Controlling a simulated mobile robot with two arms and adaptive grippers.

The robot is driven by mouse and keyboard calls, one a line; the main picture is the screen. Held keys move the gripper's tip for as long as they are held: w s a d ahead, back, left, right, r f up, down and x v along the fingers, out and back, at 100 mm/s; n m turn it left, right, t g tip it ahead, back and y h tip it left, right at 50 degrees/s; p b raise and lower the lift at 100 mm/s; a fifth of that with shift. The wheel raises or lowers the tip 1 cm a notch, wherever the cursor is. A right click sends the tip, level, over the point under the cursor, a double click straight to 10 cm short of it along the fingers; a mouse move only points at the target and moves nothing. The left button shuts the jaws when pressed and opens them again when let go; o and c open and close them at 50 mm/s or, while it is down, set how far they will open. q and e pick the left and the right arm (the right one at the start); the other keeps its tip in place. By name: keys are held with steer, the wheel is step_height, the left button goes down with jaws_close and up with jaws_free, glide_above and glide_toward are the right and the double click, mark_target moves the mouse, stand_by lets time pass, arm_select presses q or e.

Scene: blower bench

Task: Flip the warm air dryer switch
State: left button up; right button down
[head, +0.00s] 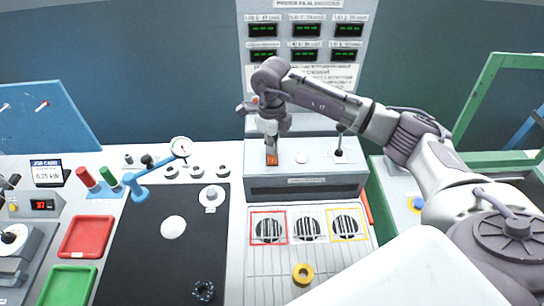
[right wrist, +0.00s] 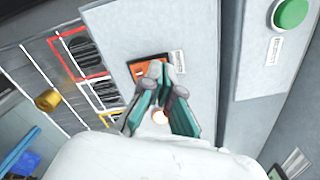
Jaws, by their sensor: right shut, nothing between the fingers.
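An orange rocker switch (head: 271,159) sits at the left of the sloped top of a grey control box (head: 325,178). In the right wrist view the orange switch (right wrist: 137,68) has a dark frame and a small label beside it, too small to read. My right gripper (head: 270,151) points down at the switch. My left gripper is not in view.
A display panel (head: 304,42) rises behind. In front are grilles framed red (head: 268,242) and yellow, and a yellow ring (head: 303,273). A blue gauge stand (head: 150,182) is left.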

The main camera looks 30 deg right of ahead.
steer(key=shift+f, duration=0.3)
steer(key=shift+r+p, duration=1.85)
steer(key=shift+r, duration=1.7)
steer(key=shift+r, duration=0.1)
